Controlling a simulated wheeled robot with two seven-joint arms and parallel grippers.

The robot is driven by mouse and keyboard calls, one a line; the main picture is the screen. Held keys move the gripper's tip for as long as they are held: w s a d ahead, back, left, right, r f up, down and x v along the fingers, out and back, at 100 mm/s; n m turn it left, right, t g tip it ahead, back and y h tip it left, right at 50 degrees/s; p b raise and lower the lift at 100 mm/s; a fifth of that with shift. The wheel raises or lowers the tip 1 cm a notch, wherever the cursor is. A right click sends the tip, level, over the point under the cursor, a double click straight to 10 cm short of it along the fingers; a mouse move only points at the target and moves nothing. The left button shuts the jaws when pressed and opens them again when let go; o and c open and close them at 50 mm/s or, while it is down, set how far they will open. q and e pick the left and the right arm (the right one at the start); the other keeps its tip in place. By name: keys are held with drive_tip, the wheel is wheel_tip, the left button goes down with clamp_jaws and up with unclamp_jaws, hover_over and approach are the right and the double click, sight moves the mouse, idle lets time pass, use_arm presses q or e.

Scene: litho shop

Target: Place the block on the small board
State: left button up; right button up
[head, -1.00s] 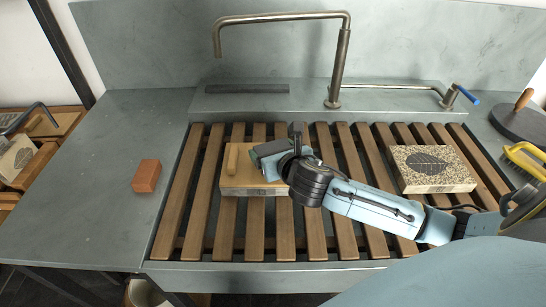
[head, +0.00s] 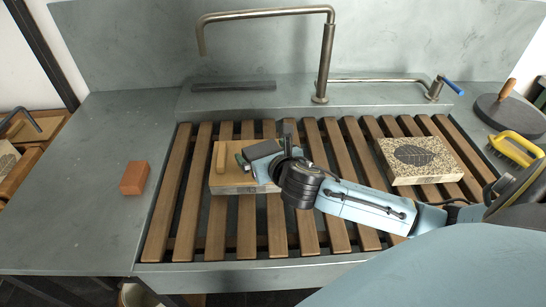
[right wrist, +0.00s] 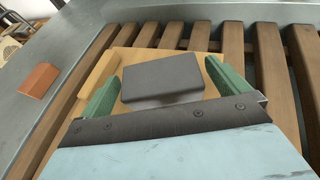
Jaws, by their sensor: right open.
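The small board (head: 232,187) is light wood with a raised wooden strip along its left side. It lies on the slatted rack, and its bare wood shows in the right wrist view (right wrist: 140,62). A dark grey block (right wrist: 160,78) lies flat on or just above the board; contact underneath is hidden. It also shows in the head view (head: 262,148). My right gripper (right wrist: 163,72) is open, its green fingers on either side of the block, with gaps visible. In the head view the right gripper (head: 261,155) is over the board's right part. My left gripper is out of view.
An orange-brown brick (head: 134,178) sits on the grey counter at left. A speckled slab with a leaf print (head: 421,160) lies on the rack (head: 330,235) at right. A tap (head: 322,70) stands behind. A yellow-handled brush (head: 518,148) and a round dark disc (head: 508,116) lie at far right.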

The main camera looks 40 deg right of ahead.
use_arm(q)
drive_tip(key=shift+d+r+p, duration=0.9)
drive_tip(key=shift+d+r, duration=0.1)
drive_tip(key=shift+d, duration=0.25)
use_arm(e)
drive_tip(key=v, duration=1.1)
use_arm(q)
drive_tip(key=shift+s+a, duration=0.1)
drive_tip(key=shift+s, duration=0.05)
